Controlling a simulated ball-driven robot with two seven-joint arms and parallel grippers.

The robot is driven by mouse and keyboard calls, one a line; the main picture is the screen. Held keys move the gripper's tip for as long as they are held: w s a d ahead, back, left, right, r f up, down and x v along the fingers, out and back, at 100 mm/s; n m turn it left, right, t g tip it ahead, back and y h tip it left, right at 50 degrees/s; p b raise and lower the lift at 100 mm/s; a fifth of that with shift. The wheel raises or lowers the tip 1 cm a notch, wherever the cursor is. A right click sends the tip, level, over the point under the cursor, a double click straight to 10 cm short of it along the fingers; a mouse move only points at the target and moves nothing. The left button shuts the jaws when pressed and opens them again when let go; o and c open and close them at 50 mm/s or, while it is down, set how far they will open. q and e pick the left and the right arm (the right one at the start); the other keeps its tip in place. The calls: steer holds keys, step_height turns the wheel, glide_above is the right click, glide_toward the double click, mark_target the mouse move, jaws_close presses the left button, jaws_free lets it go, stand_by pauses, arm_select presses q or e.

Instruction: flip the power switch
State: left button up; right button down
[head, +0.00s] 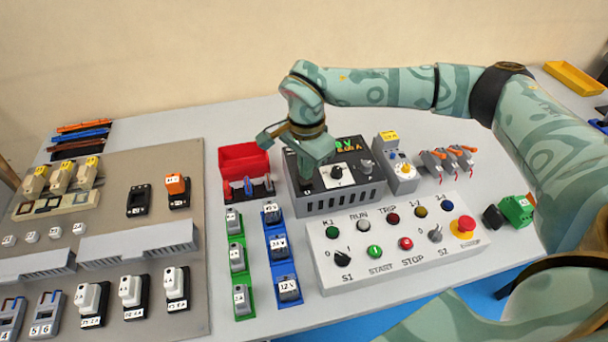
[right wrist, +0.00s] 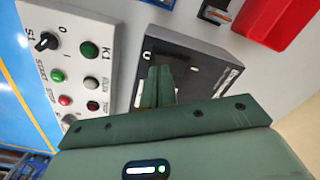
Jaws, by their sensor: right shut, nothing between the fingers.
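The grey power supply box (head: 340,201) stands in the middle of the table, with a dark top panel, a green readout (head: 346,145) and a black knob (head: 336,172) on a white plate. My right gripper (head: 306,182) points down at the left end of this panel, its fingers shut and empty. In the right wrist view the closed fingertips (right wrist: 158,72) are over the dark panel (right wrist: 190,68), close to a pale marking. I cannot make out the power switch; the gripper covers that part of the panel. Whether the fingertips touch the panel is unclear. My left gripper is not in view.
A white control box (head: 400,262) with buttons, lamps and a red emergency stop (head: 464,226) stands in front. A red bin (head: 243,160) is to the left, beside green and blue module rows. A grey device (head: 396,168) with a yellow label stands close on the right.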

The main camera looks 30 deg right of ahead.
steer(key=shift+f+b, duration=0.3)
steer(key=shift+f, duration=0.7)
stand_by(1.0)
steer(key=shift+r, duration=0.1)
step_height(320, 180, up, 7)
steer(key=p, duration=0.6)
stand_by(0.4)
